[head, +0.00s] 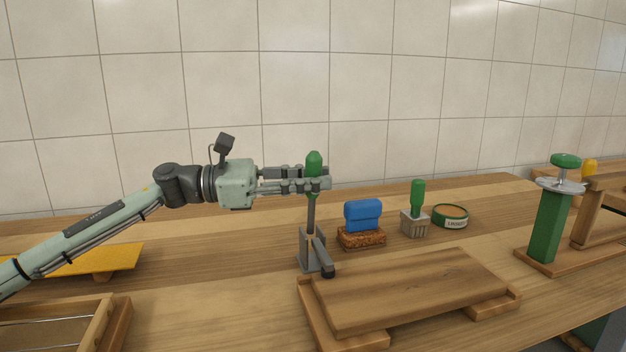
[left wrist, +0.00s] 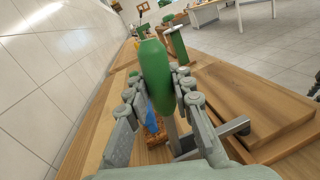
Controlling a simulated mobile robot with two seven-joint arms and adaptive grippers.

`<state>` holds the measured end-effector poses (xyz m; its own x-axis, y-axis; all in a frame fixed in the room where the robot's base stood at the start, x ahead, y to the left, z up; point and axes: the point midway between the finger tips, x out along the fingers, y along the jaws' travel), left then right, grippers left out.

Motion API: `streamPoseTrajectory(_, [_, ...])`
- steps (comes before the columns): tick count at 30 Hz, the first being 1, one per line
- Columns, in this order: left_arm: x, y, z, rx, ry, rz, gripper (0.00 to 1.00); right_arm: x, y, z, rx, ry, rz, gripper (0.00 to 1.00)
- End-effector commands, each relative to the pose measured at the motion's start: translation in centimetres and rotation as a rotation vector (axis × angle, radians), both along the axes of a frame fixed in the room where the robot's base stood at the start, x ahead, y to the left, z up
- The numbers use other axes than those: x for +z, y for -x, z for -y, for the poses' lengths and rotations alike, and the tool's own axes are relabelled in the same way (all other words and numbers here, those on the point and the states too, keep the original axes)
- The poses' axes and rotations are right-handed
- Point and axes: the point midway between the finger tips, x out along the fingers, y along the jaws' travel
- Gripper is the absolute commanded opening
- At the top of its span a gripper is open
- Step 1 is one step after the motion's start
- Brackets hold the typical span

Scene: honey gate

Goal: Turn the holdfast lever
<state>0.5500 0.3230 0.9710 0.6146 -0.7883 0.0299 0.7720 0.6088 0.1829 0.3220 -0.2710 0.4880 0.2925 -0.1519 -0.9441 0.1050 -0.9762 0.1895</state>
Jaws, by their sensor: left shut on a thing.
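The holdfast lever is an upright grey bar with a green grip (head: 313,161), rising from a grey metal base (head: 305,250) on the bench. A short dark arm (head: 325,268) sticks out at the base's foot. My left gripper (head: 318,184) reaches in from the left and is shut on the green grip, below its rounded top. In the left wrist view the green grip (left wrist: 156,70) stands between the two fingers. My right gripper does not show in either view.
A wooden board (head: 410,290) on runners lies in front right of the lever. Right of it stand a blue-handled brush block (head: 362,213), a green-handled comb tool (head: 417,195), a round green tin (head: 450,215) and a green post (head: 548,225). A yellow sheet (head: 100,260) lies left.

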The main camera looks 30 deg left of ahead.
Motion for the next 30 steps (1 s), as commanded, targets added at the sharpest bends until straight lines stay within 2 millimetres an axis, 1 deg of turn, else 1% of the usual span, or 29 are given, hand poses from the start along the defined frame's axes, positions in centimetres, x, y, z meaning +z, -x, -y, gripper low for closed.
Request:
streamPoseTrajectory(7, [-0.1, 0.1, 0.1, -0.005, -0.007, 0.004, 0.0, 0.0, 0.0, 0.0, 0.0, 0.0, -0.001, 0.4])
streamPoseTrajectory(8, [-0.1, 0.1, 0.2, -0.005, -0.007, 0.002, 0.24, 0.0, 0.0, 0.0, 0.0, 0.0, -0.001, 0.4])
streamPoseTrajectory(12, [-0.1, 0.1, 0.1, -0.005, -0.006, 0.002, 0.41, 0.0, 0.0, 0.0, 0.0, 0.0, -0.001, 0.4])
streamPoseTrajectory(13, [-0.1, 0.1, 0.1, -0.005, -0.005, 0.001, 0.44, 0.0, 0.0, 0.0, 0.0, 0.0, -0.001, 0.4])
streamPoseTrajectory(23, [0.2, 0.1, 0.1, -0.004, -0.003, 0.001, 0.44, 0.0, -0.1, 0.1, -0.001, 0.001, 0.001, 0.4])
streamPoseTrajectory(26, [1.3, 0.0, 0.1, -0.004, -0.005, 0.004, 0.44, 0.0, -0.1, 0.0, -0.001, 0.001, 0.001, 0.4])
streamPoseTrajectory(30, [3.9, 0.1, 0.1, -0.004, -0.006, 0.005, 0.44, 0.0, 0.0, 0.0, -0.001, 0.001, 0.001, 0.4])
